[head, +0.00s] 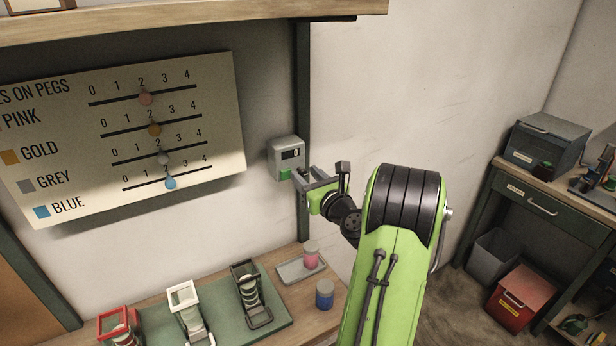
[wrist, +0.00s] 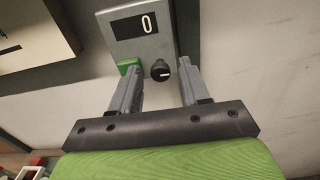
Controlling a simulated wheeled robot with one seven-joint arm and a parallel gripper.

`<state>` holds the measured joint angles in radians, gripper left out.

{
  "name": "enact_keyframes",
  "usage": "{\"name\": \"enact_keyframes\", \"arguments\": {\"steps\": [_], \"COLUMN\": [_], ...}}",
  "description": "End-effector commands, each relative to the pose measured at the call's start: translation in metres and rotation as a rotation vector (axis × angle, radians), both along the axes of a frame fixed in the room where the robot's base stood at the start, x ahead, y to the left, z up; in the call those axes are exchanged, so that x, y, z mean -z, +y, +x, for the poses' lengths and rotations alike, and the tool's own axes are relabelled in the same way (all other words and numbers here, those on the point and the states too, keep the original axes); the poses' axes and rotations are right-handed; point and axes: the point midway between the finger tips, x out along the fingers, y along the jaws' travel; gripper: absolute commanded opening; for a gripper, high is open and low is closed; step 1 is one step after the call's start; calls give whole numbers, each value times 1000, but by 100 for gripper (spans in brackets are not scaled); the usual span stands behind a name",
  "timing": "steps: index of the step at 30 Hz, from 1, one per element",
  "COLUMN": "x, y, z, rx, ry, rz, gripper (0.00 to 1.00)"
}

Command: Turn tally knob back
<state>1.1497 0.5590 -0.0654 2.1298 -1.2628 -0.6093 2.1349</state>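The grey tally box (head: 284,149) hangs on a dark post, and its display reads 0. In the wrist view the tally box (wrist: 146,35) has a green button (wrist: 129,66) at lower left and a black knob (wrist: 161,71) with a pale mark at lower right. My gripper (wrist: 157,84) is open, its two grey fingers pointing up toward the box. The knob shows between the fingers, with gaps on both sides; no contact shows. In the head view my gripper (head: 301,176) is just below and right of the box, and the knob is hidden there.
A chart board (head: 120,135) with sliding beads hangs left of the box. Below, a workbench (head: 300,318) holds a green mat with frames, a small tray (head: 293,271), a pink spool (head: 311,256) and a blue spool (head: 325,294). The wall to the right is bare.

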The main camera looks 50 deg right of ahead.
Motion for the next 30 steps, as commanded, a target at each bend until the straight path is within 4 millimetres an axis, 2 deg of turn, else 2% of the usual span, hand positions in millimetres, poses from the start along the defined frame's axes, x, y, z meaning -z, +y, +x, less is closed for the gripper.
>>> {"name": "enact_keyframes", "arguments": {"steps": [1,6,9,20,30], "x": [0,0,0,0,1], "y": [0,0,0,0,1], "z": [0,0,0,0,0], "rx": [0,0,0,0,0], "ry": [0,0,0,16,91], "rz": [0,-1,-1,-54,-289], "gripper": [37,11,0,0,0]}}
